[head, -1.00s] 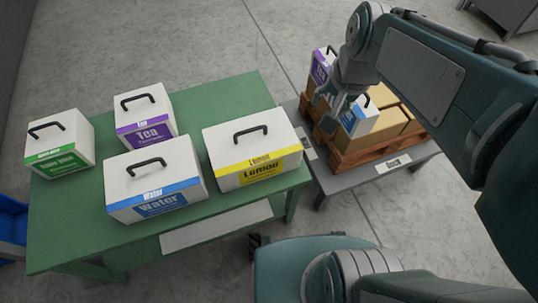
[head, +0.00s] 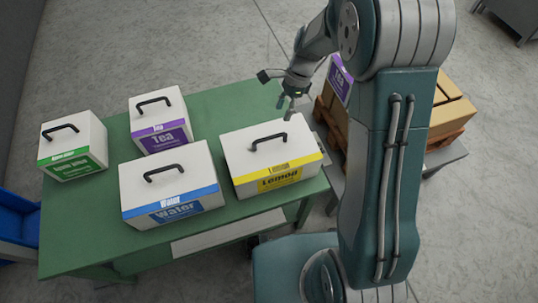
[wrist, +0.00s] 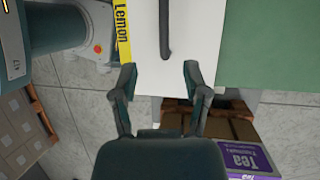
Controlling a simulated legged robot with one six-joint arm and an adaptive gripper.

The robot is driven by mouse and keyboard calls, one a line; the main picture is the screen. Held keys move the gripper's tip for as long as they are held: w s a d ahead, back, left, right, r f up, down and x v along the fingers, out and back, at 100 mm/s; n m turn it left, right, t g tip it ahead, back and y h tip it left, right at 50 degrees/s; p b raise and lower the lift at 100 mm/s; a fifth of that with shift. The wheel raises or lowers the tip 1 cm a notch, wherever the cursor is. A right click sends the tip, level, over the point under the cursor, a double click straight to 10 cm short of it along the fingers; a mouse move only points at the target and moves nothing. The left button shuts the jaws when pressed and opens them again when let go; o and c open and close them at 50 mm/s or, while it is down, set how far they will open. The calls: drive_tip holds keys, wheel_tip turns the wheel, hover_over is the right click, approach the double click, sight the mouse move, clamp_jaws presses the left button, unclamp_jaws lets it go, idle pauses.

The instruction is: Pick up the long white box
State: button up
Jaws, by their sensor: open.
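Two longer white boxes with black top handles stand on the green table in the head view: the yellow-banded Lemon box (head: 252,148) and the blue-banded Water box (head: 148,187). I cannot tell from the pictures which one the task names. My gripper (head: 287,108) is open and empty, above the right far end of the Lemon box. In the wrist view my gripper (wrist: 158,75) has its fingers apart, pointing at the Lemon box's white top (wrist: 195,70). Its dark handle (wrist: 165,30) lies ahead, roughly in line with the gap.
A shorter purple Tea box (head: 160,122) and a green-banded box (head: 72,148) share the green table (head: 85,235). A pallet (head: 440,140) with brown cartons and another Tea box (head: 341,80) stands at right on a grey table, partly hidden by my arm.

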sight(270, 138)
drive_tip(key=x, duration=0.6)
drive_tip(key=shift+w+d+f, duration=0.1)
drive_tip(key=shift+w+d, duration=0.1)
drive_tip(key=shift+d, duration=0.05)
drive_tip(key=x, duration=0.2)
drive_tip(key=a+x, duration=0.1)
drive_tip(key=x, duration=0.2)
drive_tip(key=shift+w, duration=0.15)
drive_tip(key=shift+f, duration=0.2)
drive_tip(key=shift+r, duration=0.1)
clamp_jaws()
